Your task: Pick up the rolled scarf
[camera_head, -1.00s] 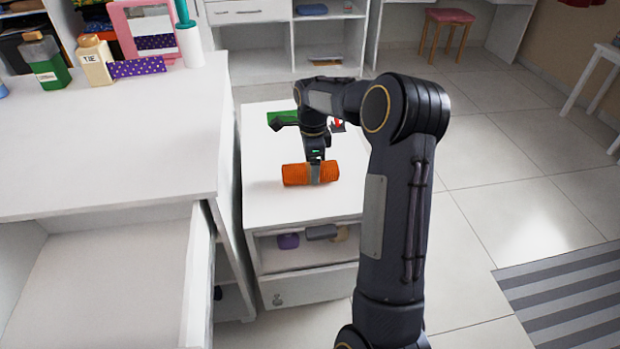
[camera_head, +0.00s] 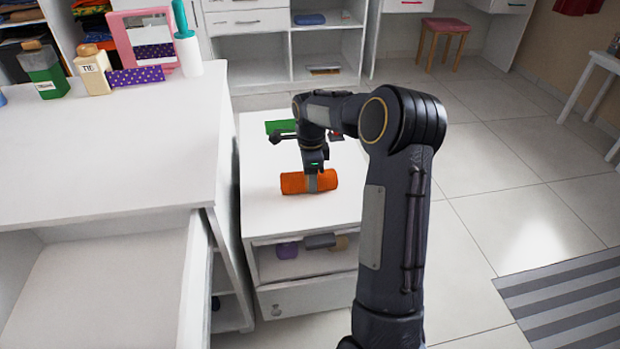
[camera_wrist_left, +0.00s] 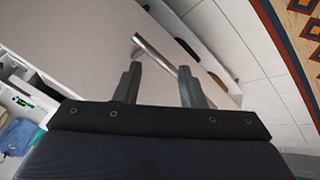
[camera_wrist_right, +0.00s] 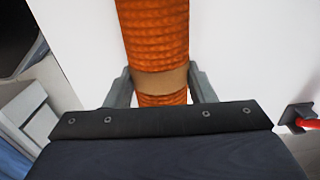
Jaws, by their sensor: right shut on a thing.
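The rolled scarf (camera_head: 291,184) is an orange ribbed roll lying on its side on the white cabinet top (camera_head: 265,217). In the right wrist view the scarf (camera_wrist_right: 153,35) has a tan band around its middle. My right gripper (camera_head: 312,188) comes down over the scarf's middle. Its fingers (camera_wrist_right: 161,88) are on either side of the roll at the band, shut on it. I see no clear gap under the scarf. My left gripper (camera_wrist_left: 160,88) shows only in its wrist view, open, with a metal bar handle (camera_wrist_left: 155,55) beyond its fingers.
A green object (camera_head: 280,127) lies at the back of the cabinet top. A red item (camera_wrist_right: 306,121) is right of the gripper in the right wrist view. A white dresser (camera_head: 110,150) with an open drawer (camera_head: 105,285) stands at left. Open floor lies right.

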